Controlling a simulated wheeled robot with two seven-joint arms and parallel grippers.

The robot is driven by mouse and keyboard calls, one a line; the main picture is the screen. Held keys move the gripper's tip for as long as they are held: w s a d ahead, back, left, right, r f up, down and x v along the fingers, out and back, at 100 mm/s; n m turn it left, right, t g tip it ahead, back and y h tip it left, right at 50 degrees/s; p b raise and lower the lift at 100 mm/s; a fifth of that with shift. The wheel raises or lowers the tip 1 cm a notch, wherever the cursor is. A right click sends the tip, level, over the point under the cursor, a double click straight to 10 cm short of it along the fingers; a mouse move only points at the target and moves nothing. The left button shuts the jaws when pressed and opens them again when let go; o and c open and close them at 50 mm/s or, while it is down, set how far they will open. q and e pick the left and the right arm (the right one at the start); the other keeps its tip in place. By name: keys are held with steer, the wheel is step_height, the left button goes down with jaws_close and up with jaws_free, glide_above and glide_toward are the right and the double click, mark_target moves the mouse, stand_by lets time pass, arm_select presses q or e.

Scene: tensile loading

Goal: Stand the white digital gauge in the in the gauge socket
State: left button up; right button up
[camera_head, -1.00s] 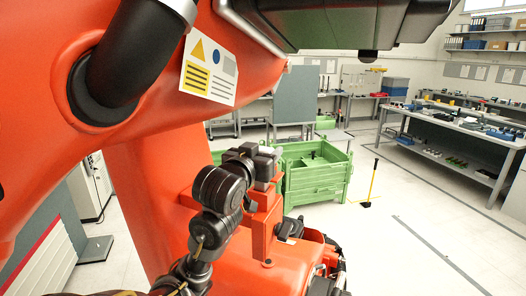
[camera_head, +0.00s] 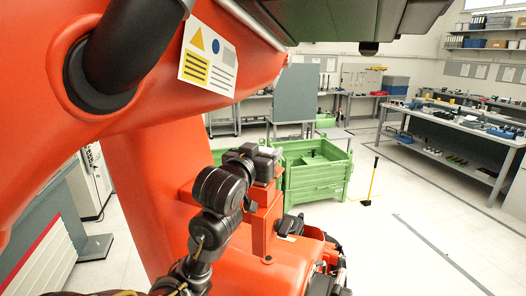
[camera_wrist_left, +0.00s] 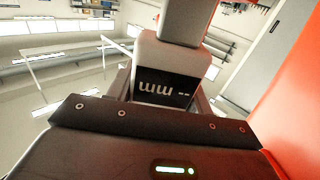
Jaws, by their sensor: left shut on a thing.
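The white digital gauge (camera_wrist_left: 165,56) is close up in the wrist view, with its dark display showing dashes and "mm" upside down. My left gripper (camera_wrist_left: 165,96) is shut on it, with dark jaw parts on both sides of the gauge. In the head view my left gripper (camera_head: 262,160) is near the middle, at the end of the dark arm. The gauge cannot be clearly made out there. I cannot identify the gauge socket in either view. My right gripper is not in view.
A green bin (camera_head: 318,170) stands behind and right of my left gripper. A grey workbench (camera_head: 460,130) with several items is at the right. Open floor lies at the lower right.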

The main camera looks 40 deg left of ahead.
arm_select(q)
steer(key=shift+f+b, duration=0.4)
steer(key=shift+f, duration=0.2)
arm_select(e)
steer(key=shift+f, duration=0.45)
arm_select(q)
steer(key=o, duration=1.2)
steer(key=shift+c, duration=0.2)
steer(key=shift+s, duration=0.1)
